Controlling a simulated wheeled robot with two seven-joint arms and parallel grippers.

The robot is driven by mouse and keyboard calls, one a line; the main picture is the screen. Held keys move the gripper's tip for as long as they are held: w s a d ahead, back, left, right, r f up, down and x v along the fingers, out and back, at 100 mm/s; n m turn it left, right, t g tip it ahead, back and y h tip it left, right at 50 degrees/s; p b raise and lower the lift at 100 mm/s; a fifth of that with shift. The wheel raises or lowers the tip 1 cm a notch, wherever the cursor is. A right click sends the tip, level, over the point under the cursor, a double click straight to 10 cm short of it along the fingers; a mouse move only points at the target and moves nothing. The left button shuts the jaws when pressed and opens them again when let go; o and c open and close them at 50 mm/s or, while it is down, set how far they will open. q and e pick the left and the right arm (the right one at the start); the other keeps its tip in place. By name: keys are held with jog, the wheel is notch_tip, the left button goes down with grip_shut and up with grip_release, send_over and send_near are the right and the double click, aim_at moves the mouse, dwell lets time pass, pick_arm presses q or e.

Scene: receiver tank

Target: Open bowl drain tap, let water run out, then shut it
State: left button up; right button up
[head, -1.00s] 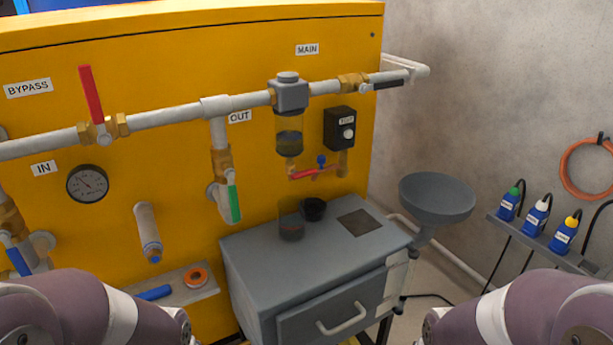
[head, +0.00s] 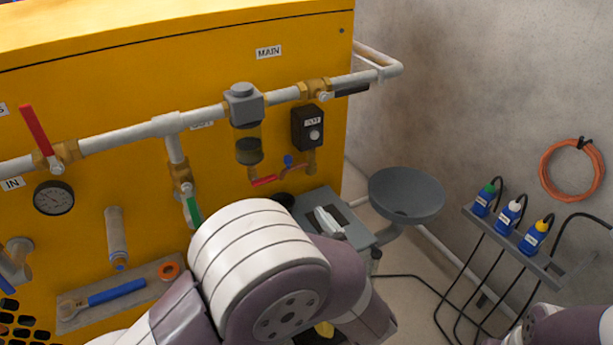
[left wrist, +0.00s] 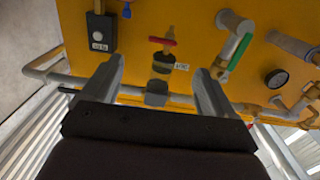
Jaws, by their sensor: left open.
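The clear bowl (head: 248,150) hangs under a grey head (head: 244,104) on the main pipe, with dark contents low in it. Below it is the drain tap with a red lever (head: 263,181), lying roughly level. In the left wrist view, which looks upside down, the red lever (left wrist: 162,41) shows above the dark bowl (left wrist: 163,62). My right gripper is out of view.
A blue tap (head: 288,160) and black box (head: 308,127) are close to the drain. A green lever (head: 193,212) hangs left. A grey funnel (head: 406,196) stands right.

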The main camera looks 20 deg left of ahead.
aim_at(266, 182)
pick_arm(q)
jog(key=b+x, duration=0.1)
jog(key=x, duration=0.3)
jog(key=b+x, duration=0.2)
jog(key=x, duration=0.1)
jog(key=b+x, duration=0.1)
jog(key=x, duration=0.3)
jog(key=shift+a+r, duration=0.25)
jog(key=shift+a, duration=0.3)
jog(key=shift+w+a+r+b, duration=0.15)
jog(key=shift+w+a+b, duration=0.15)
jog(key=shift+a, duration=0.1)
jog(key=c, duration=1.1)
